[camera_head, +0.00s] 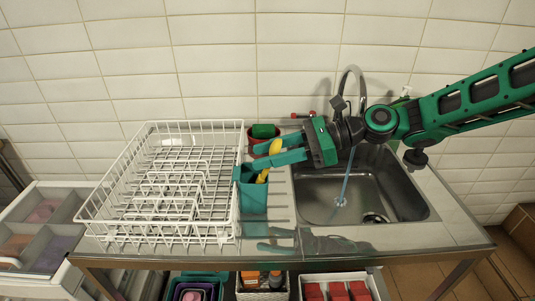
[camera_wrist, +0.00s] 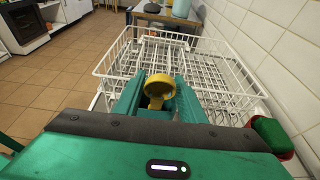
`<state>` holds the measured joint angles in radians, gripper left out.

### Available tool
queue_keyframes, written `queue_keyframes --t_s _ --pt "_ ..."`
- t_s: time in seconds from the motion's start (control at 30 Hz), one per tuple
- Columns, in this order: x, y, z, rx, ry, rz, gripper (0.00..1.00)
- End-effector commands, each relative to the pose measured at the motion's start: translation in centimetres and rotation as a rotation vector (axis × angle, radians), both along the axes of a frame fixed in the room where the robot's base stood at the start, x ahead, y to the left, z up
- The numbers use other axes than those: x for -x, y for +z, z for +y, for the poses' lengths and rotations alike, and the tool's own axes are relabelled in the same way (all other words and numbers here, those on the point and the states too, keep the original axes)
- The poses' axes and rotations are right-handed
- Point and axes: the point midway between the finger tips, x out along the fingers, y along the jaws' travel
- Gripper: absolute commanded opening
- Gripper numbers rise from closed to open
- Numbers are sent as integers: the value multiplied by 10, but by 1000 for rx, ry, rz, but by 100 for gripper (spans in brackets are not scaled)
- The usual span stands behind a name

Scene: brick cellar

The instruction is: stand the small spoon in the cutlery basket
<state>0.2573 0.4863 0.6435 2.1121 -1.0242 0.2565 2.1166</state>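The small spoon (camera_head: 263,176) is yellow and tilted, its lower end at the mouth of the teal cutlery basket (camera_head: 253,198). I cannot tell how far inside it reaches. My gripper (camera_head: 262,160) comes in from the right, just above the basket, with its teal fingers on either side of the spoon. In the wrist view the spoon's rounded yellow end (camera_wrist: 159,86) fills the gap between the fingertips (camera_wrist: 158,98), so the gripper looks shut on it. The fingers hide part of the spoon and the basket's rim.
A white wire dish rack (camera_head: 165,228) stands left of the basket. A red pot holding something green (camera_head: 263,131) is behind it. The sink (camera_head: 318,211) with its tall tap (camera_head: 361,76) is to the right. The tiled wall (camera_head: 215,65) closes off the back.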

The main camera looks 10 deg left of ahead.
Motion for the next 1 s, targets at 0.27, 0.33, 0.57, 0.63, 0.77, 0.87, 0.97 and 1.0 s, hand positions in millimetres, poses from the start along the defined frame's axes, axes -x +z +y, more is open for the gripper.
queue_keyframes --t_s 0.27,0.33,0.57,0.63,0.77,0.87,0.97,1.0 --pt "-12 13 -42 1 -5 -2 37" --pt "-15 17 -54 1 -5 -2 37" --pt "-23 26 -86 0 -3 1 37" --pt "-24 28 -91 0 -2 0 37" --pt "-25 30 -96 0 -1 1 37" --pt "-25 30 -96 0 0 1 37" --pt "-25 30 -96 0 0 1 37" --pt "-25 30 -96 0 0 1 37"
